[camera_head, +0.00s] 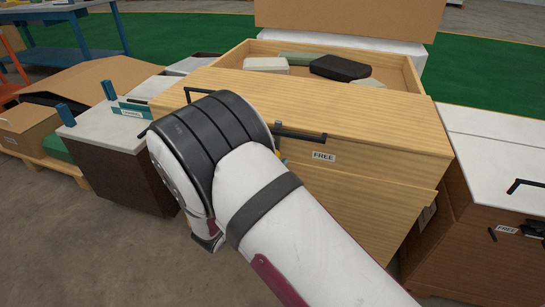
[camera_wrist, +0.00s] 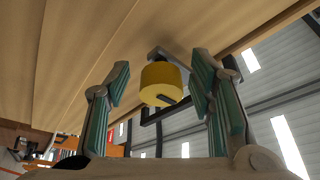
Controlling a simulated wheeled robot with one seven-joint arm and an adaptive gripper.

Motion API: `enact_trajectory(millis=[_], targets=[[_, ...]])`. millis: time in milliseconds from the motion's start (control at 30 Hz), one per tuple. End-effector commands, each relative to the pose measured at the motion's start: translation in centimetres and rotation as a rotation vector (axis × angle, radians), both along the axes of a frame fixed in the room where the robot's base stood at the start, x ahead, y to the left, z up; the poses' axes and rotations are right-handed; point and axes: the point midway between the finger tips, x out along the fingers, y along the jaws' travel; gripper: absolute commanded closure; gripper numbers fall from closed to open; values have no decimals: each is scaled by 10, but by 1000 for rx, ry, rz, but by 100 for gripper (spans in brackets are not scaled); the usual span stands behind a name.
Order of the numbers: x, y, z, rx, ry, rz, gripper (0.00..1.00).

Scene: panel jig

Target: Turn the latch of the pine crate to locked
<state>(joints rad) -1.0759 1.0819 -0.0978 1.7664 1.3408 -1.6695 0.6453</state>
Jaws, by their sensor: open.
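The pine crate (camera_head: 370,170) stands in the middle of the head view, with pale wood grain and a white label (camera_head: 324,156) reading FREE on its front. A dark handle bar (camera_head: 312,136) runs along its upper front. In the wrist view a yellow cylindrical knob (camera_wrist: 160,78), which looks like the latch, sits by the wood with a grey lever at its top. My gripper (camera_wrist: 163,84) is open, with its green-padded fingers on either side of the knob and visible gaps to both. In the head view my arm hides the fingers and most of the latch.
A brown crate (camera_head: 490,205) with a white lid, black handle and FREE label stands close on the right. A dark box (camera_head: 125,165) with a pale top stands at left. The pine crate's open top holds several items. Bare floor (camera_head: 110,255) lies at front left.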

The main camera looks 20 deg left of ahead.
Motion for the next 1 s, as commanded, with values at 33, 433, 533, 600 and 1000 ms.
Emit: enact_trajectory(millis=[33, 433, 533, 600, 1000], targets=[[-3, 2, -1, 0, 1, 2, 51], [-68, 25, -19, -1, 2, 3, 51], [-84, 30, -23, -1, 2, 2, 51], [-93, 33, -26, -2, 1, 2, 51], [-109, 38, -30, -1, 1, -2, 51]])
